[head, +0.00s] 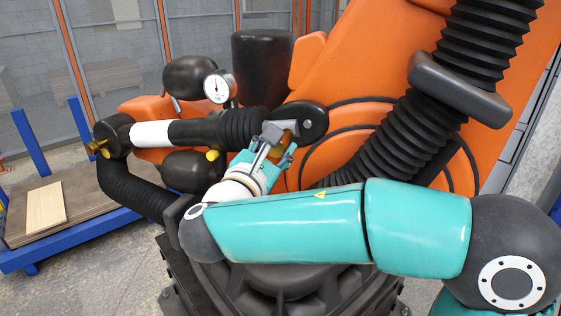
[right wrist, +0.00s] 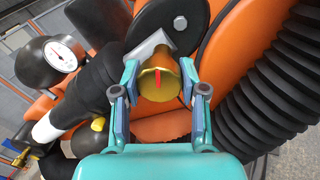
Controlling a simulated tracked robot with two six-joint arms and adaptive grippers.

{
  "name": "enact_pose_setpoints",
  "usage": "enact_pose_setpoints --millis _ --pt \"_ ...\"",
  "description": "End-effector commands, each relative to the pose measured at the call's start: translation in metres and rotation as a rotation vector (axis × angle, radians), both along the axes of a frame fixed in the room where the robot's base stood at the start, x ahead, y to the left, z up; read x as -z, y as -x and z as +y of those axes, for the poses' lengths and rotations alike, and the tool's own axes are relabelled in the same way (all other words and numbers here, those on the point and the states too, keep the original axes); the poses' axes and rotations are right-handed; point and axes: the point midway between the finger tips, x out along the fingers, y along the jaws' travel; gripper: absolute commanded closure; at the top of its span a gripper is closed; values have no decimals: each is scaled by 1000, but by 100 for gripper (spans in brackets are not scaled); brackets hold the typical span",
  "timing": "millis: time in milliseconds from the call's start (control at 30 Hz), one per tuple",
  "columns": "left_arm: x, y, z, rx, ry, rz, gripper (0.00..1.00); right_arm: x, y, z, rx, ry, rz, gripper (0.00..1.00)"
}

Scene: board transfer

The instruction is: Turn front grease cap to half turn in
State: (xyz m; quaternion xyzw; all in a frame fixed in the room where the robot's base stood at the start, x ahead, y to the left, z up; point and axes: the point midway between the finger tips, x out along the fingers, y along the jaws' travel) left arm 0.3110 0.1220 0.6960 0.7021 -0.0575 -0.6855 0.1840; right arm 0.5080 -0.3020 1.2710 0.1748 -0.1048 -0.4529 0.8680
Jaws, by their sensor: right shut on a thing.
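The front grease cap is a brass cap (right wrist: 157,86) with a red line on its face, seen between my right gripper's fingers in the right wrist view. The red line stands nearly upright there, its top leaning slightly left. In the head view the cap (head: 287,146) is partly hidden by the fingers. It sits at a grey bracket by the black round joint of the orange machine arm. My right gripper (head: 275,148) is shut on the cap, one teal finger on each side. It also shows in the right wrist view (right wrist: 159,78). My left gripper is not in view.
A white dial gauge (head: 218,87) stands left of the cap. A ribbed black sleeve with a white band (head: 151,134) runs left to a brass fitting (head: 97,148). A thick ribbed hose (head: 480,50) lies to the right. A blue-framed pallet stands at the far left.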

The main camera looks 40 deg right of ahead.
Motion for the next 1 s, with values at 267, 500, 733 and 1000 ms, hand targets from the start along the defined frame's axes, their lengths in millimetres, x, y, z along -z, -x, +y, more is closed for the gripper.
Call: enact_pose_setpoints --millis 267,500,733,1000 --pt "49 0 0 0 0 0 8 12 0 3 -4 -143 -219 92" --pt "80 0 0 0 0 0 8 12 -1 3 -4 -262 -411 92" --pt "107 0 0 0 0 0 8 12 -1 3 -2 -376 -596 92" --pt "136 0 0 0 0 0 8 13 -2 4 0 -509 -813 92"
